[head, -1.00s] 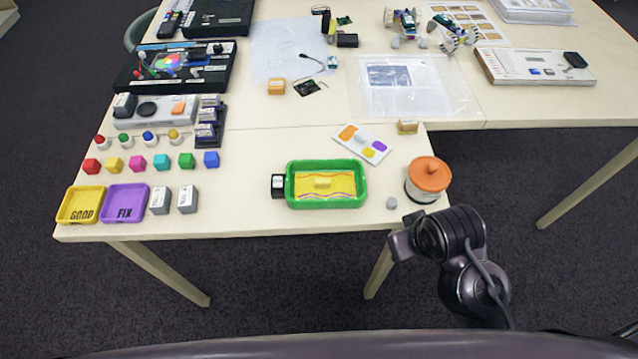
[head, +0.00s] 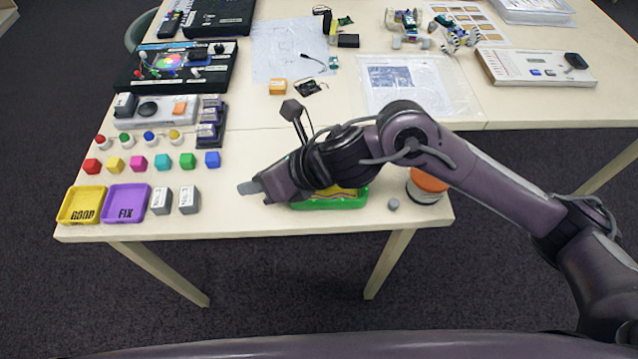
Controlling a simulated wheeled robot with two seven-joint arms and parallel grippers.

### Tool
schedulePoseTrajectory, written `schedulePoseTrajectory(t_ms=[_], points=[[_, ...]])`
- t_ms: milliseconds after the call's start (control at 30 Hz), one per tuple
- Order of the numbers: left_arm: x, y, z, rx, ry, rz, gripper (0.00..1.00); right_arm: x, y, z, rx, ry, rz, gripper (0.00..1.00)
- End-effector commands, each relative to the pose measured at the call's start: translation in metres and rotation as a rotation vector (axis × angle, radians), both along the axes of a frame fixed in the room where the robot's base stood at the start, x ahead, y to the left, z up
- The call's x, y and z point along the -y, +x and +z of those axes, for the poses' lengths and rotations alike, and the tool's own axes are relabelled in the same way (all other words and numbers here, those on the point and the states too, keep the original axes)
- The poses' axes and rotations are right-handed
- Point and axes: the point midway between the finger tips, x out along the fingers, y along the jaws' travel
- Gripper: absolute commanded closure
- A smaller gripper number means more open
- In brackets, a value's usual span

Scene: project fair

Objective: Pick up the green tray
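The green tray (head: 335,204) is on the front part of the table, mostly hidden beneath my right arm. Only its front rim and a bit of yellow inside show. My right gripper (head: 249,187) reaches over the tray from the right, and its tip is just left of the tray, above the table. Whether it is open or shut, or touches the tray, cannot be made out. My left gripper is not in view.
Left are grey blocks (head: 189,200), a purple tray (head: 125,205), a yellow tray (head: 81,206) and coloured cubes (head: 161,162). Bare table lies front left of the green tray.

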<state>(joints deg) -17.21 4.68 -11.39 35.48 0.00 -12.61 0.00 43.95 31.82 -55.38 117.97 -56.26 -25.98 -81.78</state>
Motion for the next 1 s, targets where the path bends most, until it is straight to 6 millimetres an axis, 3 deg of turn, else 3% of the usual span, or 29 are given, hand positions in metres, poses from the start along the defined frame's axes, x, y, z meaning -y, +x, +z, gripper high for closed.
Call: schedulePoseTrajectory(t_ms=[200, 300, 400, 533, 1000], points=[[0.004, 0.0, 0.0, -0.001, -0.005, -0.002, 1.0, 0.081, 0.015, -0.025, 0.183, -0.385, 0.464, 0.67], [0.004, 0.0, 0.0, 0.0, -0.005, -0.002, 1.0, 0.113, 0.02, -0.025, 0.193, -0.477, 0.585, 0.67], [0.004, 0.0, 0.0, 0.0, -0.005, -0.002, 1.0, 0.131, 0.021, -0.024, 0.193, -0.523, 0.653, 0.67], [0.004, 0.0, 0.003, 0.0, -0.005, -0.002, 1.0, 0.138, 0.021, -0.029, 0.188, -0.542, 0.688, 0.67], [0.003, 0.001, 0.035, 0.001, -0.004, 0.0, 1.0, 0.112, 0.016, -0.084, 0.188, -0.54, 0.687, 0.67]])
